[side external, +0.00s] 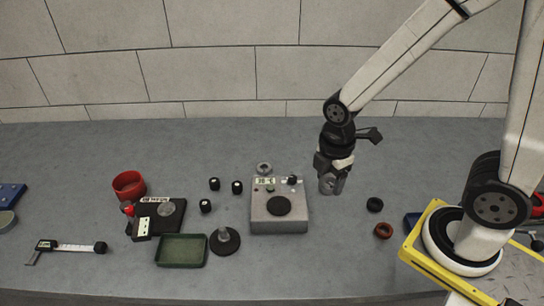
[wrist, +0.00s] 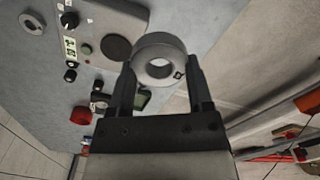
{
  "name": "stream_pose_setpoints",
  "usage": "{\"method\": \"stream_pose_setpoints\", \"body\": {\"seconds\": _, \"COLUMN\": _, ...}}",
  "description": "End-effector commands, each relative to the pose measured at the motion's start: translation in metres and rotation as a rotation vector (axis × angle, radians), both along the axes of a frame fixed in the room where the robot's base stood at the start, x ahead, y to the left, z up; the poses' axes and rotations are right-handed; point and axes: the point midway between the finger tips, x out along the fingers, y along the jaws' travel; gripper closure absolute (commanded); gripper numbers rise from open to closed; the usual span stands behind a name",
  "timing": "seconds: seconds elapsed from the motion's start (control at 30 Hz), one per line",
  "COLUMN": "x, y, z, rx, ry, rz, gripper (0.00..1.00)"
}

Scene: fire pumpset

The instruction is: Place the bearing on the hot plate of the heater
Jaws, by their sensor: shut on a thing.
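My gripper (side external: 331,178) is shut on a grey ring-shaped bearing (side external: 330,187), which hangs in the air to the right of the heater. In the wrist view the bearing (wrist: 152,45) sits between the two fingers of my gripper (wrist: 161,76), its hole showing. The heater (side external: 263,224) is a grey box with a small display and a knob on its rear part. Its hot plate (side external: 279,206) is a dark disc on top, with nothing on it. The hot plate also shows in the wrist view (wrist: 117,48), left of the bearing.
Another grey ring (side external: 263,168) lies behind the heater. A green tray (side external: 181,251), a dark round stand (side external: 225,242), and small black parts (side external: 214,184) are to the left. A black ring (side external: 375,204) and a red ring (side external: 383,230) lie to the right.

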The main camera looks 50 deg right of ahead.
Motion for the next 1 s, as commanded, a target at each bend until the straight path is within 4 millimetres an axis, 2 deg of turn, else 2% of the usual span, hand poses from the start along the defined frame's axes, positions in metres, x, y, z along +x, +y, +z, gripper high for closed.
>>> {"method": "stream_pose_setpoints", "body": {"seconds": 0.2, "x": -0.021, "y": 0.018, "z": 0.009, "rx": 0.0, "ry": -0.002, "rz": 0.003, "gripper": 1.0}}
{"method": "stream_pose_setpoints", "body": {"seconds": 0.5, "x": -0.027, "y": 0.022, "z": 0.011, "rx": 0.0, "ry": 0.0, "rz": 0.0, "gripper": 1.0}}
{"method": "stream_pose_setpoints", "body": {"seconds": 0.73, "x": -0.02, "y": 0.023, "z": 0.007, "rx": 0.0, "ry": 0.0, "rz": 0.0, "gripper": 1.0}}
{"method": "stream_pose_setpoints", "body": {"seconds": 1.0, "x": 0.006, "y": 0.026, "z": -0.004, "rx": -0.001, "ry": 0.001, "rz": -0.001, "gripper": 1.0}}
